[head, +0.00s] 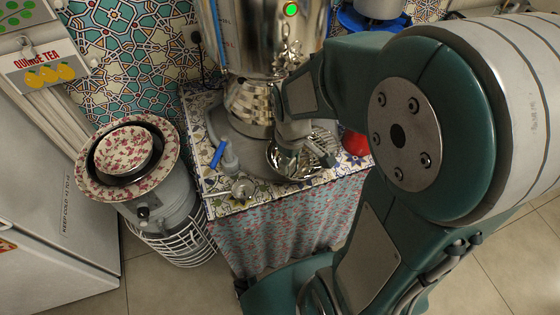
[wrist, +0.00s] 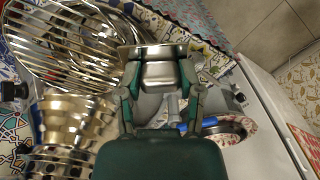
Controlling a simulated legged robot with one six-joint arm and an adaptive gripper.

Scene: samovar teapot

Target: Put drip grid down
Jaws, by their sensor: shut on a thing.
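The drip grid (wrist: 72,48) is a round chrome grid of parallel bars, large at the upper left of the wrist view. My gripper (wrist: 154,50) is shut on it at its edge; the exact contact is partly hidden by the fingers. In the head view my gripper (head: 303,143) is low in front of the samovar, over the tiled table's front part. The slatted grid (head: 324,138) shows beside it, partly covered by my arm. The chrome samovar (head: 262,35) stands on the table. I cannot tell whether the grid touches anything below.
The tiled table (head: 222,205) holds a blue-handled tap piece (head: 218,154), a small clear glass (head: 243,188) and a red round thing (head: 355,143). A floral bowl (head: 123,150) sits on a metal drum at left. A white fridge (head: 45,190) stands further left.

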